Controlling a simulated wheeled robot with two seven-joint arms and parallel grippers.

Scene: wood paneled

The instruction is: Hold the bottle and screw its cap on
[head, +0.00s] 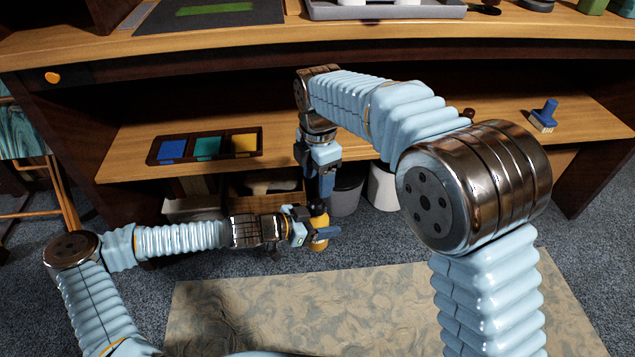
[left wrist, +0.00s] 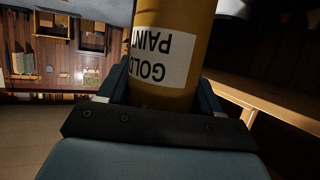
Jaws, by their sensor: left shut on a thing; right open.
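The bottle (head: 319,243) is a gold-yellow cylinder, held upright in front of the lower shelf in the head view. My left gripper (head: 314,230) is shut around its body from the left. In the left wrist view the bottle (left wrist: 172,85) stands between the fingers, with a white label reading "GOLD PAINT" upside down. My right gripper (head: 322,188) points down just above the bottle's top and is open. Its fingers cover the bottle's neck area, and I cannot make out the cap there.
A dark tray (head: 207,132) with blue, green and yellow sections lies on the lower shelf (head: 120,160). A blue brush (head: 544,116) sits on its right part. Bins (head: 383,190) and a wooden box stand below. A patterned rug (head: 300,310) covers the floor in front.

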